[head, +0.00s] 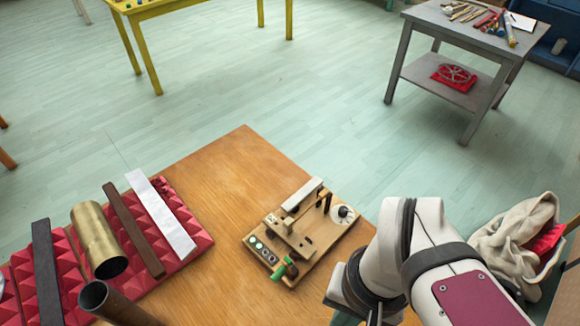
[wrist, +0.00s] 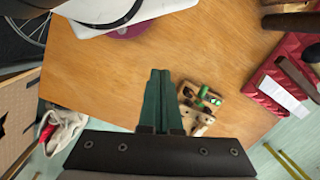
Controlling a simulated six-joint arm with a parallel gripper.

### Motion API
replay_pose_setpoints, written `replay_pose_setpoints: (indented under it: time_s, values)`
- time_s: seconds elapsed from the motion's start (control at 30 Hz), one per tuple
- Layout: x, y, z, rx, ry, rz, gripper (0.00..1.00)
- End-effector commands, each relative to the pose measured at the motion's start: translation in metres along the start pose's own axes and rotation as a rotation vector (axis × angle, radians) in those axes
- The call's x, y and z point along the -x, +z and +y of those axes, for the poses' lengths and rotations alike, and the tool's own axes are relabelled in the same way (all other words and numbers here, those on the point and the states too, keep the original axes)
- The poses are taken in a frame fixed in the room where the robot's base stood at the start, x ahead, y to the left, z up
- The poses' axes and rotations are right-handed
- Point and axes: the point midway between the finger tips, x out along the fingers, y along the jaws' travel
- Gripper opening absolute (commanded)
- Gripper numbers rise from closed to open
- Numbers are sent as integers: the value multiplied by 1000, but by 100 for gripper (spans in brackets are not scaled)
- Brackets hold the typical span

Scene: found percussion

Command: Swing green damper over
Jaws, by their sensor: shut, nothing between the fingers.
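A small wooden device (head: 318,244) stands on the wooden table, with a pale bar, a white round dial and a row of green and white dots on its panel. The green damper (head: 280,272) is at its front left corner. In the wrist view the device (wrist: 196,121) lies right of my fingers, partly hidden by them, with a green part (wrist: 203,92) showing on it. My gripper (wrist: 160,74) is shut and empty, its dark green fingers together and apart from the green part in the picture. In the head view my fingers are not clearly visible.
Left of the device, a red studded foam mat (head: 190,222) carries dark bars, a white bar and a brass tube (head: 98,240). A cloth bag (head: 515,235) is at the right. Bare tabletop (head: 225,190) lies behind the device.

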Motion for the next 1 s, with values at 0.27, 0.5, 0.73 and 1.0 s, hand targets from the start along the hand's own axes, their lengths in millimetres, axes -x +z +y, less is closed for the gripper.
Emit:
replay_pose_setpoints:
  time_s: [0.27,0.5,0.73,1.0]
  values:
    - [-35,-10,-73,1292,627,-238,0]
    - [-100,46,-171,2251,1293,-327,0]
    - [-116,68,-188,2419,1462,-329,0]
    - [-128,43,-176,2412,1458,-337,0]
